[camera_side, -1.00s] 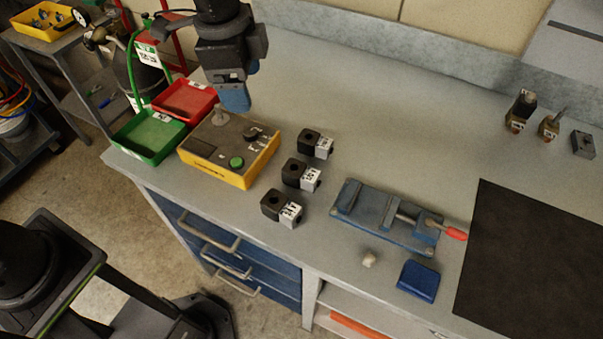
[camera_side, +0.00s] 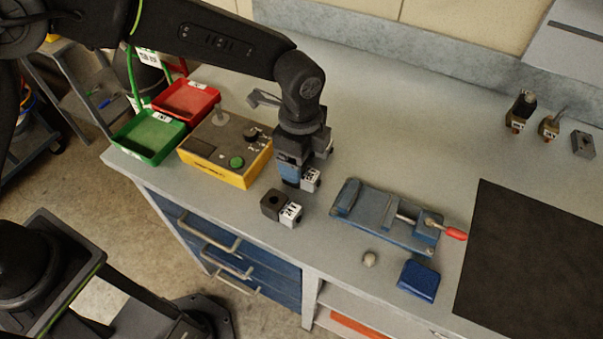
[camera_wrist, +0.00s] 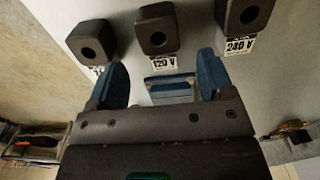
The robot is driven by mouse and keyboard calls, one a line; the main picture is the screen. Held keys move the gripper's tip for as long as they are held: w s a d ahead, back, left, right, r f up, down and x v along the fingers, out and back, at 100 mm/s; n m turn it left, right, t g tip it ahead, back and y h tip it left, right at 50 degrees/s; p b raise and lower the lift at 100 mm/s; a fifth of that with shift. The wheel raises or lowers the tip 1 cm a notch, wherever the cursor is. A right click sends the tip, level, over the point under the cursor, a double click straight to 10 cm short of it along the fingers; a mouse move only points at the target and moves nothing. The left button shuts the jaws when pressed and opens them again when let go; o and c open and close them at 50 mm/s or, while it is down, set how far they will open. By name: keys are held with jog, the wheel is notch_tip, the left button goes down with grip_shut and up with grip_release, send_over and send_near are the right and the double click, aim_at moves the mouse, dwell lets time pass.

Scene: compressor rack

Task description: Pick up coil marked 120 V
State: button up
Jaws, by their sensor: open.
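The coil marked 120 V (camera_wrist: 158,32) is the middle one of three black coils with white labels. In the wrist view it lies ahead of and between the spread fingers of my gripper (camera_wrist: 162,72). The 240 V coil (camera_wrist: 243,16) is to its right, and a third coil (camera_wrist: 92,42) is to its left with its label mostly hidden by a finger. In the side view my gripper (camera_side: 290,178) points down at the middle coil (camera_side: 311,180), covering most of it. The front coil (camera_side: 281,207) is clear; the rear one is largely hidden. My gripper is open and empty.
A yellow test box (camera_side: 228,148) stands left of the coils, with green (camera_side: 150,137) and red (camera_side: 187,98) trays beyond. A blue vise (camera_side: 385,215) lies right, near a blue block (camera_side: 418,281) and a black mat (camera_side: 535,265). The rear middle bench is free.

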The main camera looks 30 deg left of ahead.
jog(key=shift+f, duration=2.7)
jog(key=shift+c, duration=0.4)
jog(key=shift+w+r, duration=0.1)
jog(key=c, duration=1)
